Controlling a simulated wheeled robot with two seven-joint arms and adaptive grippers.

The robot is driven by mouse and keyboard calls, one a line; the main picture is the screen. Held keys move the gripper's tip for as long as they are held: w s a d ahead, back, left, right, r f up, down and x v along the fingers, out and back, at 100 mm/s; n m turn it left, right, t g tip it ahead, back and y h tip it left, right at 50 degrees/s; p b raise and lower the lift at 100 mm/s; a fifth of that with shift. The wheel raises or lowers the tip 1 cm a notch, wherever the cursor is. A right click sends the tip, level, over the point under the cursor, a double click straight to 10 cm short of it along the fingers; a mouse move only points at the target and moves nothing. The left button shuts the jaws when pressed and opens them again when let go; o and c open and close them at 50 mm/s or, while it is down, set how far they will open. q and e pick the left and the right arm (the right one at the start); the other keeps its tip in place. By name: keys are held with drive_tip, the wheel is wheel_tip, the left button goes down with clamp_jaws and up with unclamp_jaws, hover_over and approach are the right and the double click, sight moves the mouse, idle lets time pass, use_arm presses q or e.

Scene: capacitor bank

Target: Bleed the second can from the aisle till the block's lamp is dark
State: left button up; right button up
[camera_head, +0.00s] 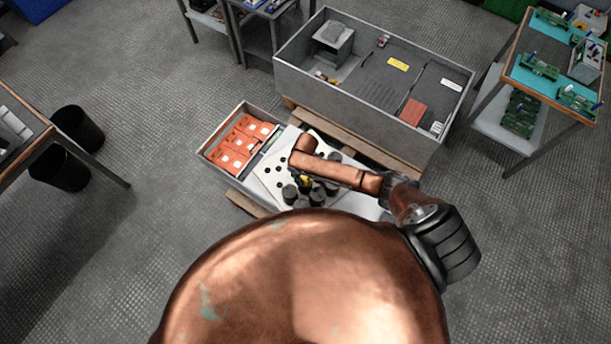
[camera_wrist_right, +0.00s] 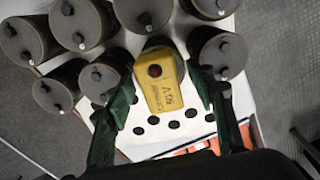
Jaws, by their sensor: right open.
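A yellow block (camera_wrist_right: 162,85) with printed text and a round red lamp (camera_wrist_right: 155,71) shows in the right wrist view. The lamp looks dull red; I cannot tell whether it is lit. The block lies over a grey can that it mostly hides. Several dark grey cans (camera_wrist_right: 92,22) with light-tipped terminals stand around it on a white perforated plate (camera_wrist_right: 150,136). My right gripper (camera_wrist_right: 163,82) is open, with one green finger on either side of the block; contact is unclear. In the head view, cans (camera_head: 316,194) and a bit of the yellow block (camera_head: 306,181) show under my right arm. My left gripper is out of view.
A tray of orange boxes (camera_head: 240,143) adjoins the plate on the left. A large grey bin (camera_head: 350,92) stands behind on a wooden pallet. A bench with green circuit boards (camera_head: 515,75) is at right, black bins (camera_head: 78,128) at left. Open floor lies between.

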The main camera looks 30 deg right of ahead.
drive_tip(key=shift+r, duration=0.25)
wheel_tip(320, 180, up, 12)
drive_tip(key=shift+f, duration=0.2)
